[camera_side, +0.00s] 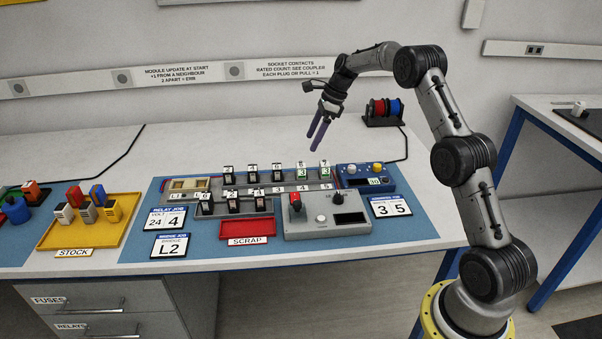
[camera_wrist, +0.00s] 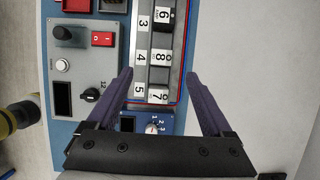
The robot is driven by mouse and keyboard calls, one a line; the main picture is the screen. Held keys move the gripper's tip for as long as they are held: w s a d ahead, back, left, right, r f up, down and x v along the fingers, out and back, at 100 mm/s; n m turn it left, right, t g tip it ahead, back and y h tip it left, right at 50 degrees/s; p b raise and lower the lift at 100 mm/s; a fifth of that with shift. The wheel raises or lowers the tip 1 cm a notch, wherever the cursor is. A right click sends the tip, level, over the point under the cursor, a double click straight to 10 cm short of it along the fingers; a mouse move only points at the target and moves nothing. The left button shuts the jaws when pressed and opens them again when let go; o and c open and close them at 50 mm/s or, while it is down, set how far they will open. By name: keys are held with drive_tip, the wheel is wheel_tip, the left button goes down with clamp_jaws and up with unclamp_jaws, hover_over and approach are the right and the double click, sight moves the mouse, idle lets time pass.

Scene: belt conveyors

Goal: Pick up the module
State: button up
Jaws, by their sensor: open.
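Several small dark modules with white number labels stand in rows on a rail board on the blue mat. In the side view, the back row includes a module at the right end (camera_side: 325,169) and one beside it (camera_side: 301,170); a front row includes another module (camera_side: 232,201). The pictures do not single one out. My gripper (camera_side: 316,138) is open and empty, pointing down above the back row's right end. In the wrist view, the module tops, one marked 8 (camera_wrist: 160,58), lie between the fingers of my gripper (camera_wrist: 158,75), apparently below them and untouched.
A grey control box (camera_side: 326,228) with a red switch stands in front of the rail, and a blue box (camera_side: 352,178) at its right end. A red scrap tray (camera_side: 248,228) and yellow stock tray (camera_side: 72,235) lie to the left. Wire spools (camera_side: 383,120) stand behind.

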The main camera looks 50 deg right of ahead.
sight(301, 164)
drive_tip(key=x, duration=0.5)
drive_tip(key=shift+a+f, duration=0.1)
drive_tip(key=shift+f, duration=0.2)
drive_tip(key=shift+d+x, duration=0.15)
drive_tip(key=shift+x, duration=1.2)
drive_tip(key=shift+d+x, duration=0.1)
drive_tip(key=shift+x, duration=1.2)
clamp_jaws()
